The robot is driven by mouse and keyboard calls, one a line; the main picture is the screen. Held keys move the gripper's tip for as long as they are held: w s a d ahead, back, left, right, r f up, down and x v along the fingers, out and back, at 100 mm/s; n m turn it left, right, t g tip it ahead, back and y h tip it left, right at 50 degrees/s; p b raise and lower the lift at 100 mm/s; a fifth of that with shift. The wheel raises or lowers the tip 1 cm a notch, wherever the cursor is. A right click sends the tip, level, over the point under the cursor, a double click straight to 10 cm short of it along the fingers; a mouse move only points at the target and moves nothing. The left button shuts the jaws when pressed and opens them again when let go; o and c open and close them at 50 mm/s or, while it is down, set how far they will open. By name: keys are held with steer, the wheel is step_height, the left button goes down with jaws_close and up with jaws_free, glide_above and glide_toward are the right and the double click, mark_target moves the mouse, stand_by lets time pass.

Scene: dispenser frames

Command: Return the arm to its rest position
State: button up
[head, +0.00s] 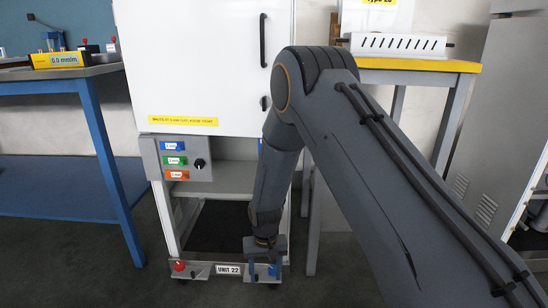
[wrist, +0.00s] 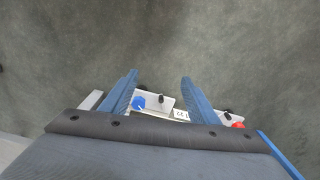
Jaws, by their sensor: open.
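My arm reaches down in the head view to my gripper (head: 264,266), low at the right end of the dispenser's bottom front rail. The rail carries a "UNIT 22" label (head: 228,270), a red knob (head: 179,265) at the left and a blue knob (head: 273,271) at the right, partly covered by my gripper. In the wrist view my gripper (wrist: 160,78) has its two blue fingers apart with nothing held. The blue knob (wrist: 138,102) shows between the fingers, nearer the left one; contact cannot be told. The red knob (wrist: 238,125) is right of the fingers.
The white dispenser cabinet (head: 190,60) stands behind my gripper, with a button panel (head: 176,158) and an open lower bay (head: 218,225). A blue-legged bench (head: 105,150) is at left, a yellow-edged table (head: 420,65) at right. Bare floor (wrist: 160,30) lies beyond the fingers.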

steer(key=s+a+r+n, duration=0.15)
steer(key=s+r, duration=0.45)
steer(key=r, duration=0.6)
steer(key=s+a+r+n, duration=0.1)
steer(key=s+a+r, duration=0.1)
steer(key=s+r, duration=0.75)
steer(key=s+d+r+n+y, duration=0.1)
steer(key=s+d+r, duration=0.2)
steer(key=s+r, duration=0.4)
steer(key=s+d+r+n+y, duration=0.15)
steer(key=s+r, duration=0.35)
steer(key=s, duration=0.5)
steer(key=d+r+m+h+p, duration=0.1)
steer(key=d+r+m+p, duration=0.2)
steer(key=d+r+p, duration=0.7)
steer(key=d+r+m+h+p, duration=0.1)
steer(key=d+r+m+p, duration=0.2)
steer(key=d+r+p, duration=0.8)
steer(key=shift+r+h+p, duration=0.35)
steer(key=shift+r+p, duration=2.35)
steer(key=shift+p, duration=4.05)
